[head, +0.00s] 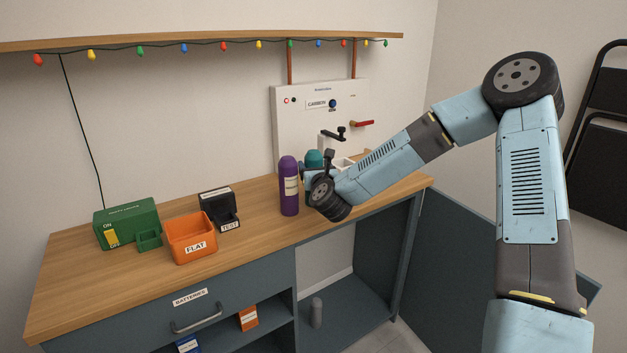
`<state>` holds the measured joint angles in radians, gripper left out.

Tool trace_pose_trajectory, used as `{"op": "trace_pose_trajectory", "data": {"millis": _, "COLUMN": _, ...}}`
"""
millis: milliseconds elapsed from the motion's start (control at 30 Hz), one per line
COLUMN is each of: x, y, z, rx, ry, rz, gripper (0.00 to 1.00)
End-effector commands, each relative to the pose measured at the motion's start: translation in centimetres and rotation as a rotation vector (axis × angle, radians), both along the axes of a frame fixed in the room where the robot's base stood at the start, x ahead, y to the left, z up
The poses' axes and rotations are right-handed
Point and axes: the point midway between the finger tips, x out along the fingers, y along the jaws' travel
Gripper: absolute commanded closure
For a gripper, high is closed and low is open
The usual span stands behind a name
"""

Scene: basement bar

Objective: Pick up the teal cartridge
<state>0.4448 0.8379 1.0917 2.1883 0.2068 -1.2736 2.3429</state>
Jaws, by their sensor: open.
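The teal cartridge (314,158) stands on the wooden counter, just right of and a little behind a purple cartridge (289,187). Only its rounded top shows; my wrist hides its lower part. My gripper (318,184) is at the end of my light-blue arm, in front of the teal cartridge in the picture. It is open. The fingers are mostly hidden, so I cannot tell whether they are around the cartridge or touching it.
The purple cartridge is close to my wrist's left. An orange FLAT bin (190,240), a black TEST box (220,212) and a green ON/OFF box (127,224) stand left on the counter (255,222). A white CARBON dispenser (300,125) with a black tap is behind.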

Motion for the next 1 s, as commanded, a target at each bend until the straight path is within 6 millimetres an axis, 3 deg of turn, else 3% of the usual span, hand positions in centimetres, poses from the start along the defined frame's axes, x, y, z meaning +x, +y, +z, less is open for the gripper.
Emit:
{"op": "trace_pose_trajectory", "data": {"millis": 200, "x": 2.4, "y": 0.6, "z": 0.0, "rx": 0.0, "ry": 0.0, "rz": 0.0, "gripper": 0.26}}
{"op": "trace_pose_trajectory", "data": {"millis": 500, "x": 2.7, "y": 0.7, "z": 0.0, "rx": 0.0, "ry": 0.0, "rz": 0.0, "gripper": 0.26}}
{"op": "trace_pose_trajectory", "data": {"millis": 1000, "x": 2.7, "y": 0.7, "z": 0.0, "rx": 0.0, "ry": 0.0, "rz": 0.001, "gripper": 0.74}}
